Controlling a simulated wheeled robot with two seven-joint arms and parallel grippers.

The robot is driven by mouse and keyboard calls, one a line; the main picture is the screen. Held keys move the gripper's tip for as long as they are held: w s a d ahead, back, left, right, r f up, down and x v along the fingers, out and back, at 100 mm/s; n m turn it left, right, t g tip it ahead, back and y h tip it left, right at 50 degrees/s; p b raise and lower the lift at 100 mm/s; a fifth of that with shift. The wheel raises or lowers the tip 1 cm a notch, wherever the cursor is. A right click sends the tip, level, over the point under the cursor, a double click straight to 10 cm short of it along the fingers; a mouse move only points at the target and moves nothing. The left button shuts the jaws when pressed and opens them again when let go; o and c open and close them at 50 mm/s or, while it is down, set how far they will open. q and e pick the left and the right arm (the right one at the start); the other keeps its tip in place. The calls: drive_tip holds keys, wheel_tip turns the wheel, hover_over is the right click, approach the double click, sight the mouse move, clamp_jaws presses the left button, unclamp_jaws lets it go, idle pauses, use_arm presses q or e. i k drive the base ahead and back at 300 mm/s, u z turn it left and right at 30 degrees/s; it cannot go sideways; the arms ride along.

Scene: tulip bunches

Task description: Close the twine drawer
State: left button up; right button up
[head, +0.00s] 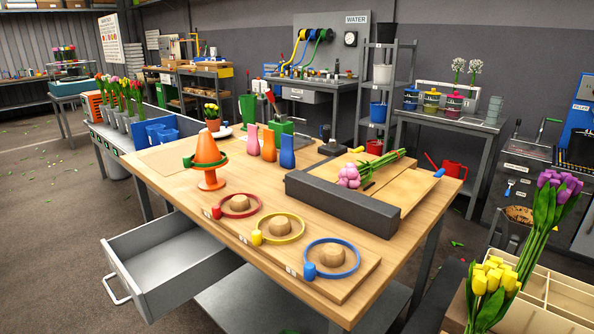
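The drawer (172,258) is a light grey metal box under the left side of the wooden worktable. It is pulled well out towards the lower left and looks empty inside. Its pale bar handle (117,290) is on the front face, at the far left of the drawer. No label naming it as the twine drawer can be read. Neither of my grippers shows in the head view.
The worktable (230,187) carries red, yellow and blue (332,259) rings on a board, an orange cone (207,158), vases and a dark grey block (343,204). Floor left of the drawer (50,230) is clear. Tulips (490,285) stand at lower right.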

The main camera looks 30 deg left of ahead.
sight(162, 264)
drive_tip(key=u, duration=2.3)
drive_tip(key=k, duration=0.35)
drive_tip(key=u, duration=1.05)
drive_tip(key=i, duration=0.4)
drive_tip(key=z, duration=1.2)
drive_tip(key=i, duration=0.85)
drive_tip(key=z, duration=0.85)
